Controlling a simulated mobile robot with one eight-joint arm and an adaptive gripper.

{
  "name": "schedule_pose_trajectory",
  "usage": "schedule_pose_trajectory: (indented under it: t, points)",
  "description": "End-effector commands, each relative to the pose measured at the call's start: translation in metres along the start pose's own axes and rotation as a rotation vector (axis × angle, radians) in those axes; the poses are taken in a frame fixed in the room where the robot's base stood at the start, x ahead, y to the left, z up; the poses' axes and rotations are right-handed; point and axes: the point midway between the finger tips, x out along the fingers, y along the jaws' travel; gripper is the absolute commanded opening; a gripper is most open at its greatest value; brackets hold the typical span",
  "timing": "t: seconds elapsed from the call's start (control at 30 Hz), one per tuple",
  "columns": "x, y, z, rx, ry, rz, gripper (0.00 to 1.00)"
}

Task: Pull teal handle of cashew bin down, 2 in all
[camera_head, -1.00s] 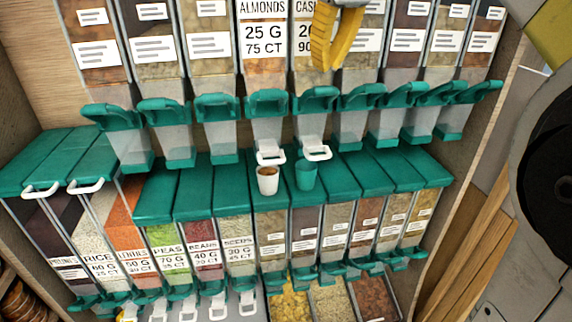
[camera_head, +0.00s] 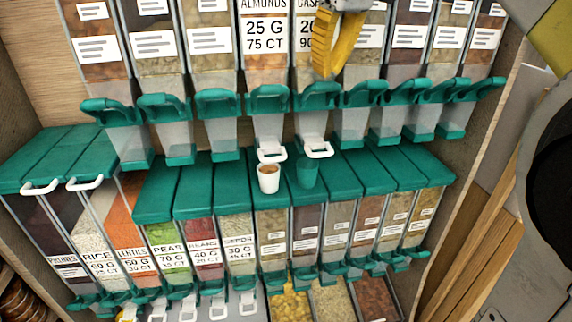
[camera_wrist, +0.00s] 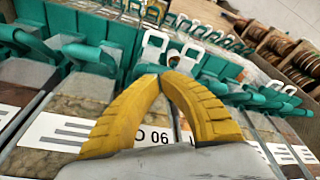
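The cashew bin (camera_head: 306,42) is in the upper row in the head view. Its label is partly hidden by my gripper. Its teal handle (camera_head: 314,97) stands at the bin's lower front, above a white looped spout lever (camera_head: 318,149). A teal cup (camera_head: 307,172) stands below the cashew spout.
The almond bin (camera_head: 264,55) with its own teal handle (camera_head: 267,98) is just left. A white cup (camera_head: 268,179) with brown contents stands under it. More bins with teal handles line the row on both sides. Teal-lidded bins (camera_head: 194,186) fill the lower row.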

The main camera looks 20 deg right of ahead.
Motion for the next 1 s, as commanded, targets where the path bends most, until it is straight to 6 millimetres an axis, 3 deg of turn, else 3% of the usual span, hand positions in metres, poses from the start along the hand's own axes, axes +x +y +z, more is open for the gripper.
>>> schedule_pose_trajectory:
  t: [0.57, 1.0]
  points:
    - [0.009, 0.000, 0.003, 0.000, 0.000, 0.000, 0.00]
    - [0.029, -0.002, 0.011, 0.000, 0.000, 0.000, 0.00]
